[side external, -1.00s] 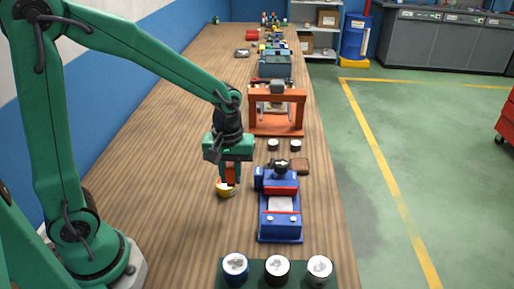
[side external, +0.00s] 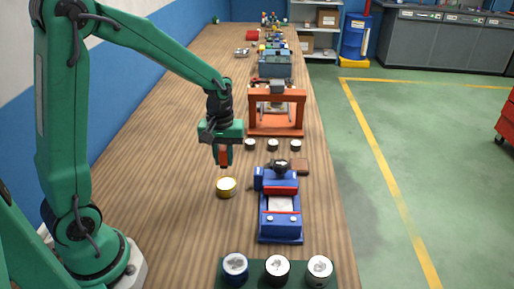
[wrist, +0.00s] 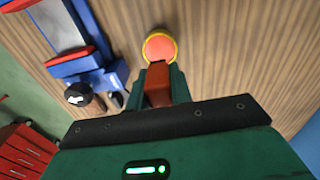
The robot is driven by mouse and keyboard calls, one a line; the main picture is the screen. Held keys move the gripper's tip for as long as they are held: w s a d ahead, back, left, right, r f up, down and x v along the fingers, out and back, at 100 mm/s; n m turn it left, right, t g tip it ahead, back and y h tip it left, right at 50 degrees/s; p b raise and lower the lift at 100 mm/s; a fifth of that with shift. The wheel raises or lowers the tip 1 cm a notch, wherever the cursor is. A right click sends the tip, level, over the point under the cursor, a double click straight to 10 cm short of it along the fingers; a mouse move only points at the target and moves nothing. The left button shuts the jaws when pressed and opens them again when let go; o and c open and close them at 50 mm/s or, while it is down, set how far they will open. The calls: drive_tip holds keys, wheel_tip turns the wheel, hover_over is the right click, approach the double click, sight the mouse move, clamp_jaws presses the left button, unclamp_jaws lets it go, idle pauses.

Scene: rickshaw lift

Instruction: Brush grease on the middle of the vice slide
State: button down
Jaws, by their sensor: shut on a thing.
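My gripper (side external: 223,160) is shut on a brush with an orange-red handle (side external: 223,155). The brush points down and hangs above the wooden bench, just behind a small yellow-rimmed tin (side external: 226,187). In the wrist view the brush handle (wrist: 157,85) sits between the fingers, with the tin (wrist: 160,48) beyond it. The brush tip is too small to tell whether it carries grease. The blue vice (side external: 266,224) with red jaws stands right of the tin. Its pale slide (side external: 280,204) lies between the jaws and also shows in the wrist view (wrist: 58,24).
Three lidded jars (side external: 277,270) stand on a green mat at the front. Several small tins (side external: 272,145) stand before an orange press frame (side external: 276,131). The bench left of the tin is clear.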

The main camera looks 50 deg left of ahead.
sight(226, 183)
drive_tip(key=shift+f, duration=2.7)
drive_tip(key=shift+f, duration=0.65)
idle(0.7)
drive_tip(key=shift+r, duration=0.1)
drive_tip(key=shift+r, duration=3.5)
drive_tip(key=shift+w+d+r+m, duration=0.3)
drive_tip(key=shift+w+r+m, duration=0.05)
drive_tip(key=shift+r+m, duration=0.25)
drive_tip(key=w+d+r+m, duration=0.2)
drive_tip(key=d+r+m, duration=0.1)
drive_tip(key=r+m, duration=0.4)
drive_tip(key=shift+w+d+r+m, duration=0.2)
drive_tip(key=shift+d+m, duration=0.2)
drive_tip(key=shift+d, duration=0.1)
drive_tip(key=w+d+f, duration=0.1)
drive_tip(key=d+f, duration=0.7)
drive_tip(key=d, duration=0.1)
drive_tip(key=shift+d, duration=0.25)
